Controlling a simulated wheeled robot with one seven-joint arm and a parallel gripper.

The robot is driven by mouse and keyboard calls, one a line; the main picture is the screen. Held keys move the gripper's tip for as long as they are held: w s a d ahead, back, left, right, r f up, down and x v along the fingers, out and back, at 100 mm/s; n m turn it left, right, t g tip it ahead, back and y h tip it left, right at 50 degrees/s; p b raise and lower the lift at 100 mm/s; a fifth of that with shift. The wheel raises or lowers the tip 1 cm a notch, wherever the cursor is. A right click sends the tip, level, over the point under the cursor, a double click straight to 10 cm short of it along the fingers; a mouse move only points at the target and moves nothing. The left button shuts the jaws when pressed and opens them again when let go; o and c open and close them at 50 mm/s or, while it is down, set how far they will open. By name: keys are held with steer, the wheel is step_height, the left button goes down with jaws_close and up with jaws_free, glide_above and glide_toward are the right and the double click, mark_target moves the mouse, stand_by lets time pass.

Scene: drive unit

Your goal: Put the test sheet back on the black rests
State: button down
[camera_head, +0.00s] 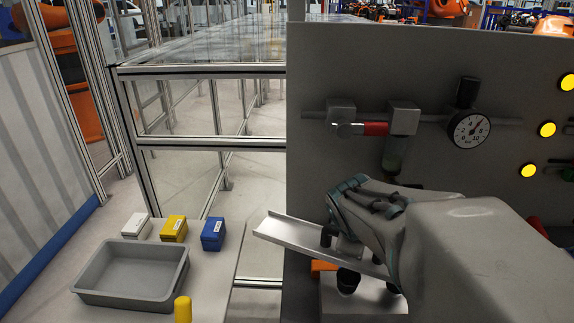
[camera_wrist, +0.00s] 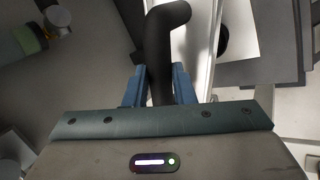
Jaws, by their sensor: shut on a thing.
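The test sheet (camera_head: 288,232) is a long silver-white sheet with raised edges, held tilted in the head view. Its bent black handle (camera_wrist: 162,48) stands between the blue fingers of my gripper (camera_wrist: 160,90), which is shut on it. The sheet also shows behind the handle in the wrist view (camera_wrist: 196,58). In the head view, one round black rest (camera_head: 347,281) shows below the sheet on a pale block (camera_head: 340,304). The sheet looks apart from this rest, though the arm hides its right end and any other rest.
A grey panel (camera_head: 400,70) with a gauge (camera_head: 468,130) and yellow lamps stands behind the arm. At left, a table holds a grey tray (camera_head: 120,296), white, yellow (camera_head: 173,229) and blue boxes (camera_head: 213,234), and a yellow cylinder (camera_head: 183,310). A gap separates table and drive unit.

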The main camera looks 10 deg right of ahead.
steer(key=w+d+p, duration=0.1)
steer(key=w+d, duration=0.1)
steer(key=w, duration=0.6)
steer(key=w+d+p, duration=0.1)
steer(key=w+d, duration=0.2)
steer(key=w, duration=0.5)
steer(key=f+b, duration=0.1)
steer(key=f, duration=0.2)
steer(key=f+b, duration=0.1)
steer(key=f, duration=0.3)
steer(key=f+b, duration=0.1)
steer(key=f, duration=0.2)
steer(key=shift+a+f, duration=0.25)
steer(key=shift+f, duration=0.15)
steer(key=shift+w+d+f, duration=0.1)
steer(key=shift+w+f, duration=0.15)
steer(key=shift+f, duration=0.05)
steer(key=shift+f, duration=0.15)
steer(key=c, duration=1.2)
jaws_free()
steer(key=shift+s, duration=0.1)
